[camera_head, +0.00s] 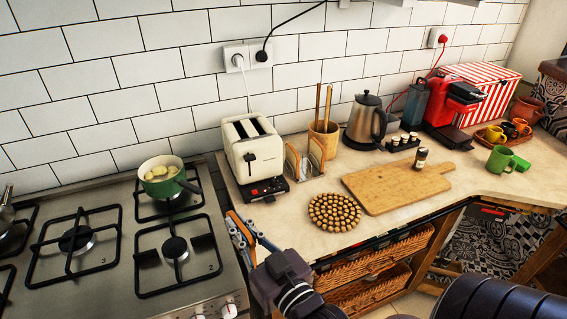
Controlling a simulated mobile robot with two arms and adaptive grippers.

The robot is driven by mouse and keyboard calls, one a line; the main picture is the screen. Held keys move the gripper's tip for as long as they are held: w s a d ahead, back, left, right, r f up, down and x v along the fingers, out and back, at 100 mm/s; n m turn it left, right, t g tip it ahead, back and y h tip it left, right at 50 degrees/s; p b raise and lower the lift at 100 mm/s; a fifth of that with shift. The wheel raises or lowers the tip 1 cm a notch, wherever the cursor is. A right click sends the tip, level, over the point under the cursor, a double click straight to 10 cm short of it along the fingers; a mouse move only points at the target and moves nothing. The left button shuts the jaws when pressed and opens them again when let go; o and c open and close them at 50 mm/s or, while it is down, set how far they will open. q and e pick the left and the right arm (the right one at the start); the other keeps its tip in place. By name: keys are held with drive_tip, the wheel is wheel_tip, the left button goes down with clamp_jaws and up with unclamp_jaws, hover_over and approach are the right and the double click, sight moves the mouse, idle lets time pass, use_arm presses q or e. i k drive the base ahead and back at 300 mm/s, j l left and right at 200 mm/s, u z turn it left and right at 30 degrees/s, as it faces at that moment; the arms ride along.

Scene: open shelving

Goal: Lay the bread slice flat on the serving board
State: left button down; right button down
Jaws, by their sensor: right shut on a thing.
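The wooden serving board (385,190) lies flat on the counter right of centre, mostly bare, with a small jar (421,159) at its back edge. My right gripper (246,231) is in front of the toaster, by the counter's front left edge near the stove. Its fingers are shut on a thin brown-edged thing that looks like the bread slice (240,228), seen nearly edge-on and partly hidden by the fingers. The slice is apart from the board, to its left. My left gripper is not in view.
A kettle (364,122) and a red coffee machine (454,100) stand behind. A pot (163,176) sits on the stove.

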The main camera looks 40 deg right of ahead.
sight(378, 189)
drive_tip(key=i+j+z, duration=0.1)
drive_tip(key=i+z, duration=0.15)
drive_tip(key=i, duration=0.4)
drive_tip(key=z, duration=0.95)
